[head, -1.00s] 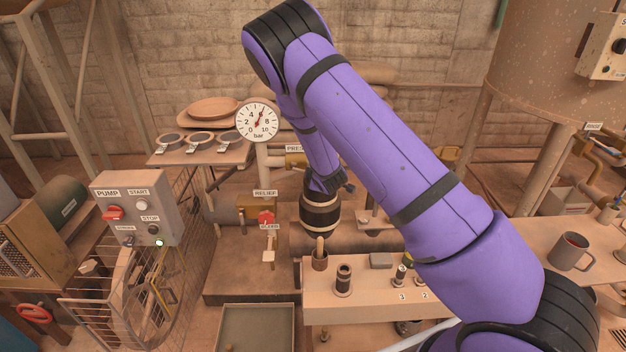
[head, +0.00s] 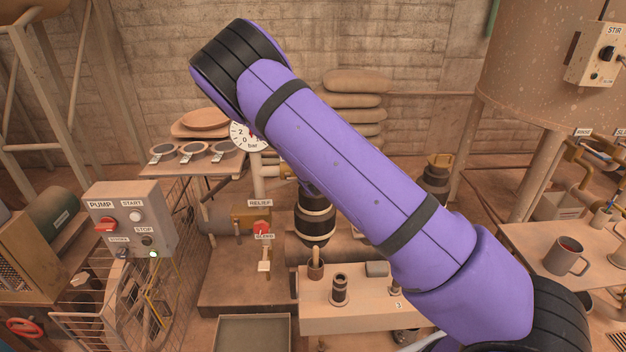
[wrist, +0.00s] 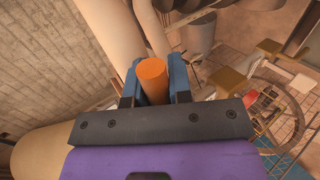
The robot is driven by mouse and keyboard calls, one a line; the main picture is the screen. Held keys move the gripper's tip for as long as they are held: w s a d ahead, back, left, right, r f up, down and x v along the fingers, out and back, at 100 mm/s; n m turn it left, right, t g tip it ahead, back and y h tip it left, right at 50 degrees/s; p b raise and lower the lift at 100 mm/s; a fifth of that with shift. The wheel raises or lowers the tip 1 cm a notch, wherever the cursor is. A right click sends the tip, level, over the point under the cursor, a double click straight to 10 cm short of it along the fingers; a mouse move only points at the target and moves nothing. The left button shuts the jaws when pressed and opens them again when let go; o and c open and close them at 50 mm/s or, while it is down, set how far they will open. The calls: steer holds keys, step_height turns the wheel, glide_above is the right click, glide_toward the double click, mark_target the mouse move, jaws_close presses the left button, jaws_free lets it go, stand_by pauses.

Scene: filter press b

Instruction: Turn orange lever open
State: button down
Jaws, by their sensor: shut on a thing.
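The orange lever (wrist: 153,82) shows in the wrist view as a round-ended orange bar between the two blue fingers. My gripper (wrist: 155,85) is shut on it, with a finger on each side. In the head view my purple arm hides the gripper and the orange lever. How far the lever is turned cannot be told, as only its end shows.
A pressure gauge (head: 246,137) is partly behind my arm. The pump box (head: 130,222) with a red switch stands at left. A relief valve with a red handle (head: 262,228) is left of centre. A bench (head: 350,315) with small fittings is in front, and a mug (head: 566,256) stands at right.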

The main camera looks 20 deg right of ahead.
steer(key=c, duration=1)
jaws_free()
steer(key=shift+c, duration=0.2)
steer(key=v, duration=1)
steer(key=shift+s+r, duration=0.2)
steer(key=shift+s, duration=0.15)
steer(key=shift+a+r, duration=0.1)
